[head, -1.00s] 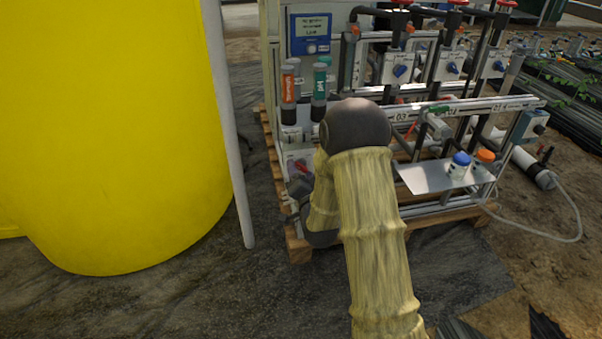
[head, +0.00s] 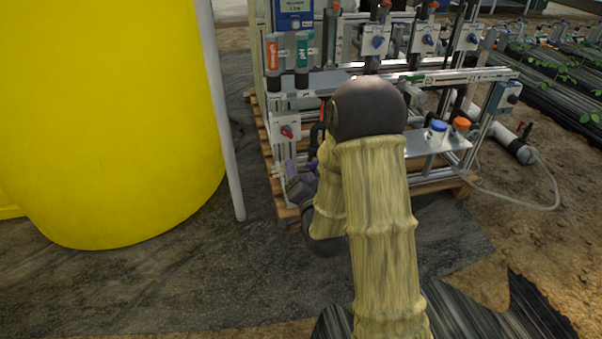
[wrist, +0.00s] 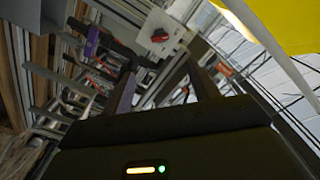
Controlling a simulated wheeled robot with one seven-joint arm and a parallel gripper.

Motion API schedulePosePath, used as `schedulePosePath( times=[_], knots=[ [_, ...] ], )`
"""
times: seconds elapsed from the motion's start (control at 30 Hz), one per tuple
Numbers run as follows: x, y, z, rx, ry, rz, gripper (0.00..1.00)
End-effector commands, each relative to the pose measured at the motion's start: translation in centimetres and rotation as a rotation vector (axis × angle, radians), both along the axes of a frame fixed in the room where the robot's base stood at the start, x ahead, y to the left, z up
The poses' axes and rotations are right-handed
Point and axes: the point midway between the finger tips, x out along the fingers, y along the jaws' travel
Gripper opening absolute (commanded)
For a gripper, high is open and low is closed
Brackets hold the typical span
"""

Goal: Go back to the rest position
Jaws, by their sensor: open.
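My gripper (wrist: 162,88) shows in the wrist view with its two fingers apart and nothing between them. In the head view my arm reaches toward the front left of the fertigation skid (head: 375,128). My gripper is partly hidden there behind my forearm, near the skid's lower left corner. A white panel with a red knob (head: 286,132) is just above it; the same panel shows beyond the fingers in the wrist view (wrist: 160,34). I cannot tell whether the fingers touch the skid.
A large yellow tank (head: 110,120) with a grey post (head: 220,120) stands at the left. A small shelf (head: 432,146) holds a blue-capped bottle (head: 436,132) and an orange-capped one (head: 459,128). A hose (head: 520,207) lies at the right. Floor between tank and skid is clear.

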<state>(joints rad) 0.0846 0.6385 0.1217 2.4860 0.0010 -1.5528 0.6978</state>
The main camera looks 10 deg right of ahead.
Motion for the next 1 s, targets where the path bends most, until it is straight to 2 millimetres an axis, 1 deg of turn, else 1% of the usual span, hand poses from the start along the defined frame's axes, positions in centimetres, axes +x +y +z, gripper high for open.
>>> schedulePosePath(
  times=[0.43,0.57,0.67,0.77,0.87,1.0],
  knots=[
    [-0.1,0.1,0.0,0.000,0.000,0.003,0.60],
    [-0.1,0.2,0.4,-0.011,0.016,0.005,0.60],
    [-0.2,0.2,1.3,-0.043,0.063,0.010,0.60],
    [-0.5,0.2,2.3,-0.099,0.149,0.020,0.60],
    [-1.2,0.2,3.4,-0.166,0.258,0.037,0.60],
    [-2.8,0.1,4.7,-0.262,0.412,0.072,0.60]
  ],
)
